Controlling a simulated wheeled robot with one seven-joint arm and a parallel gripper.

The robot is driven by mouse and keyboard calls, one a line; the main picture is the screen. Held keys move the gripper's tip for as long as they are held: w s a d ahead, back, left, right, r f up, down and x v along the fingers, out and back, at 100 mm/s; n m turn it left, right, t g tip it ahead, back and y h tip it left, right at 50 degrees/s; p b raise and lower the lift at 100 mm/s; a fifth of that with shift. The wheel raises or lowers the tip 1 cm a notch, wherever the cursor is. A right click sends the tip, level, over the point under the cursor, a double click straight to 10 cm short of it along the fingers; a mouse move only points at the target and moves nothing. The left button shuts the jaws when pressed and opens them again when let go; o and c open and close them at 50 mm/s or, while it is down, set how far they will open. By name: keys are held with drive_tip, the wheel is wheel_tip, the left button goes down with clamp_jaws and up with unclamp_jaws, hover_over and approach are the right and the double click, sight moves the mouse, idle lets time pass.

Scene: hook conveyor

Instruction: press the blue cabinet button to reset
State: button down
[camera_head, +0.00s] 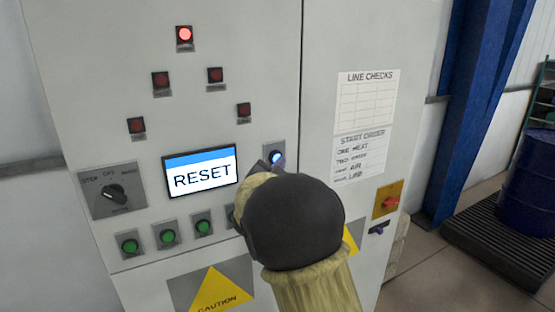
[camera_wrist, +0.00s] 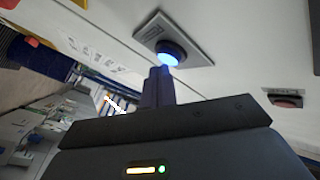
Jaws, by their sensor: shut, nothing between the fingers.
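The blue button (camera_head: 276,156) is lit on a small plate to the right of the RESET screen on the grey cabinet (camera_head: 260,60). It also shows in the wrist view (camera_wrist: 168,53), glowing at the end of my fingers. My gripper (camera_head: 277,164) is shut and empty, its fingertips at the button's lower edge in the head view. In the wrist view the shut fingertips (camera_wrist: 160,72) are just below the button; whether they touch it I cannot tell. My wrist hides part of the cabinet front below.
The screen (camera_head: 201,171) reads RESET. A selector switch (camera_head: 113,193) and several green buttons (camera_head: 167,237) sit left and below. One red lamp (camera_head: 184,35) is lit at the top. A red switch (camera_head: 389,202) is at the right edge. A blue post (camera_head: 465,100) stands beyond.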

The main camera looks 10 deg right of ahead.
drive_tip(key=shift+w+a, duration=0.15)
drive_tip(key=shift+w, duration=0.25)
idle(0.6)
idle(0.3)
drive_tip(key=shift+s+d+b, duration=0.25)
drive_tip(key=shift+s+b, duration=0.45)
drive_tip(key=shift+s, duration=0.05)
drive_tip(key=s+b, duration=0.1)
drive_tip(key=s+d, duration=0.1)
drive_tip(key=s, duration=0.1)
drive_tip(key=s+b, duration=0.1)
drive_tip(key=shift+s+d+b, duration=0.3)
drive_tip(key=shift+s+b, duration=0.05)
drive_tip(key=shift+s, duration=0.05)
drive_tip(key=shift+f, duration=0.1)
idle(0.4)
